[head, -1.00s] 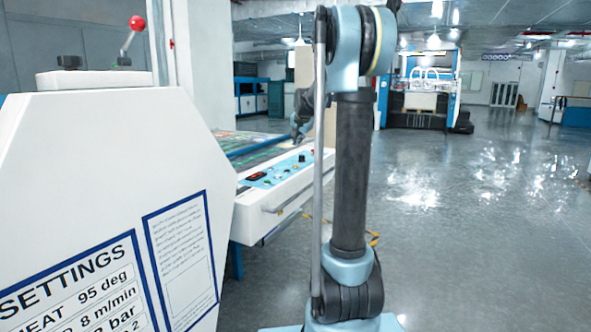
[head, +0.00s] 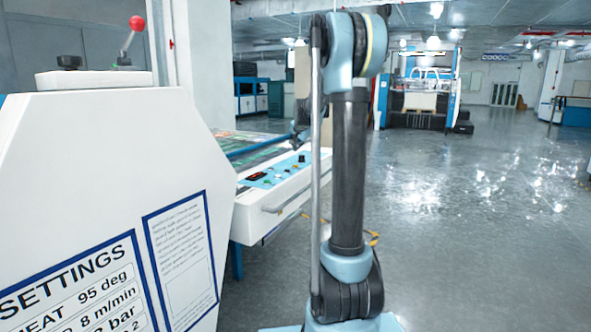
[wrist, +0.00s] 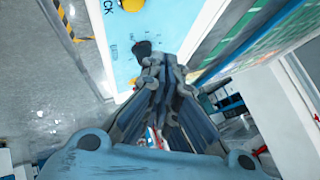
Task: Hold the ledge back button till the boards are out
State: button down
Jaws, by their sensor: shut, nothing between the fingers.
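The control panel (head: 280,172) is a light blue plate on a white housing. In the wrist view the panel (wrist: 120,40) carries a yellow button (wrist: 131,5), cut by the top edge, beside lettering ending in "CK". A dark round knob (wrist: 142,47) is right at my fingertips; I cannot tell whether they touch it. My gripper (wrist: 152,62) is shut and empty, over the panel, with the yellow button beyond its tips. Green printed boards (wrist: 268,32) lie beside the panel, also in the head view (head: 232,136).
A blue bar (head: 262,146) runs across the board bed. A white machine cabinet (head: 110,190) with a settings label and a red-knobbed lever (head: 136,24) fills the left. A handle (head: 285,202) juts from the housing front. Open floor (head: 480,220) lies to the right.

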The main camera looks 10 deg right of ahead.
jog(key=shift+f, duration=2.75)
jog(key=shift+f, duration=0.1)
jog(key=shift+f, duration=0.2)
jog(key=shift+s+f, duration=0.1)
jog(key=shift+f, duration=0.3)
dwell(2.7)
jog(key=shift+r, duration=0.8)
jog(key=shift+r, duration=0.1)
jog(key=shift+r, duration=2.45)
